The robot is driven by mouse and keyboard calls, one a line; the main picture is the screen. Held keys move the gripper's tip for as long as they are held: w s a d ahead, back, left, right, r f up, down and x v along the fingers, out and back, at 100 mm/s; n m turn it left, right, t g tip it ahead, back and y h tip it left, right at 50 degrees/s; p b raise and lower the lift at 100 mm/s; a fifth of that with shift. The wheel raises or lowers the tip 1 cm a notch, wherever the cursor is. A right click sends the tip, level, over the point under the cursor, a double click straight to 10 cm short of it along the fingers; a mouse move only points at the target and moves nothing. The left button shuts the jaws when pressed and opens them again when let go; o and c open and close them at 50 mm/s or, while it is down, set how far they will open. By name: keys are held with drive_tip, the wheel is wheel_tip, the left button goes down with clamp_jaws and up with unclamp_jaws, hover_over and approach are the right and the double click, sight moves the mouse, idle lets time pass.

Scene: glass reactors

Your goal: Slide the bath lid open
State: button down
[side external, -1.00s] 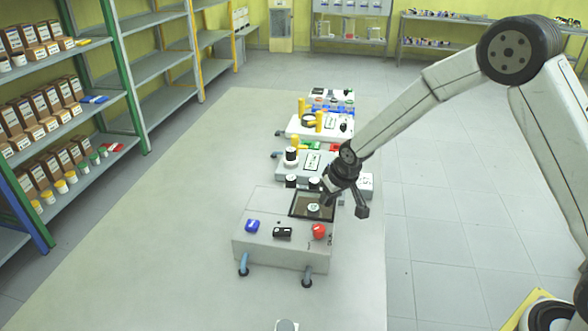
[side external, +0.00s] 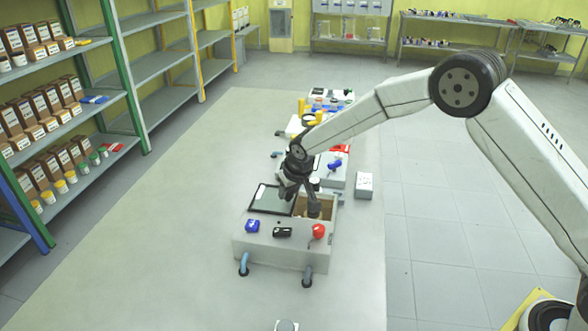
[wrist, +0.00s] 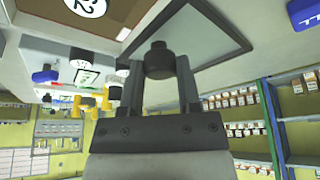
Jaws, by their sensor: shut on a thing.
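The bath (side external: 262,248) is a pale grey box with a blue knob, a black switch and a red knob on its front top. Its lid (side external: 266,203), a dark-framed glass panel, lies over the left part of the top. The brown opening (side external: 327,210) is uncovered on the right, partly hidden by my gripper. My gripper (side external: 298,198) is over the lid's right side. In the wrist view my gripper (wrist: 159,75) is shut on a black lid knob (wrist: 158,60). The lid (wrist: 205,40) and a round white label marked 2 (wrist: 88,5) also show there.
Other bench devices stand in a row behind the bath, with a blue knob (side external: 334,164) close by. The mat left of the bath is clear, with shelves (side external: 95,110) beyond.

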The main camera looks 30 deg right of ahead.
drive_tip(key=shift+w, duration=0.1)
drive_tip(key=shift+c, duration=1.5)
unclamp_jaws()
drive_tip(key=v, duration=0.7)
drive_tip(key=shift+r, duration=0.35)
drive_tip(key=shift+s, duration=0.3)
drive_tip(key=s+d, duration=0.3)
drive_tip(key=s, duration=0.6)
drive_tip(key=s+d+g, duration=0.1)
drive_tip(key=s+d, duration=0.2)
drive_tip(key=s, duration=0.6)
drive_tip(key=s+d, duration=0.4)
drive_tip(key=s, duration=0.6)
drive_tip(key=shift+f+g, duration=0.4)
drive_tip(key=shift+f, duration=0.05)
